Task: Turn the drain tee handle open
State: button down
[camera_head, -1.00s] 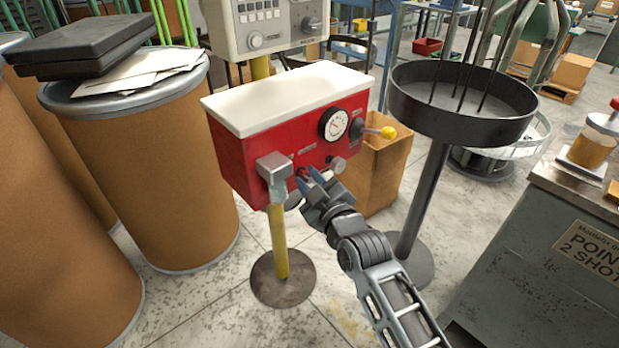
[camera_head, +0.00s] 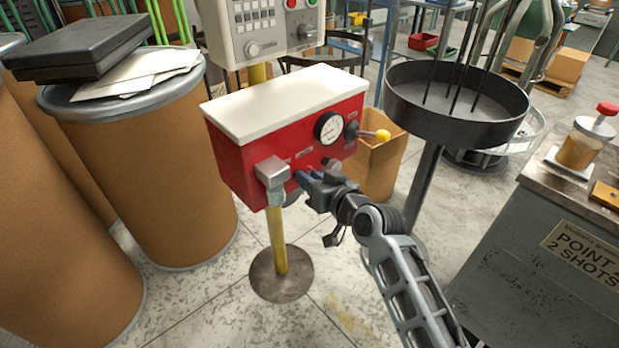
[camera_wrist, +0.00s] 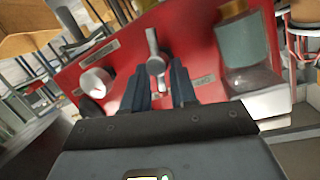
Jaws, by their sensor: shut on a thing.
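The drain tee handle (camera_wrist: 154,58) is a small grey metal bar on the front of the red box (camera_head: 240,155). In the wrist view it stands nearly upright between the two dark blue fingers of my gripper (camera_wrist: 160,78). My gripper is shut on it, with the bar's far end showing beyond the fingertips. In the head view my gripper (camera_head: 303,180) reaches the box's lower front from the right and hides the handle. A clear bowl with a brass end (camera_wrist: 248,55) is beside the handle in the wrist view.
A pale round knob (camera_wrist: 97,82) is on the handle's other side. A gauge (camera_head: 329,126) and a yellow-tipped lever (camera_head: 382,135) are higher on the box. A black round tray on a post (camera_head: 440,115) stands close to my arm. Brown drums (camera_head: 150,180) stand left.

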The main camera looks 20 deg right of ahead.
jog(key=m+y, duration=0.1)
jog(key=m, duration=0.1)
jog(key=m+g+y, duration=0.1)
jog(key=m, duration=0.1)
jog(key=shift+w+d+f, duration=0.1)
jog(key=shift+d, duration=0.25)
jog(key=shift+m, duration=0.3)
jog(key=c, duration=0.9)
grip_release()
jog(key=shift+c, duration=0.2)
jog(key=v, duration=0.7)
jog(key=shift+s+d+p, duration=0.15)
jog(key=shift+s+p, duration=0.15)
jog(key=shift+s, duration=0.05)
